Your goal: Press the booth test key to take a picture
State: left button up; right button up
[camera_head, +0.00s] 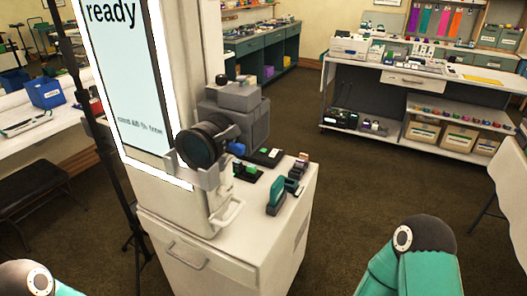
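The photo booth is a white column with a tall lit screen (124,75) that reads "ready" at its top. A dark camera (240,115) with a large round lens is mounted at the column's front. Small black boxes with green tops (246,172) sit on the white cabinet top (254,222), beside and behind the camera mount. A flat black pad with a green spot (267,156) lies behind them. I cannot tell which of these is the test key. Only links of my two arms show at the bottom corners; both grippers are out of view.
A teal upright item (276,196) and several small coloured items (296,174) stand on the cabinet's right side. A black stand (82,95) rises left of the booth. A blue bin (46,92) sits on the left table. Open carpet (345,170) lies right of the cabinet.

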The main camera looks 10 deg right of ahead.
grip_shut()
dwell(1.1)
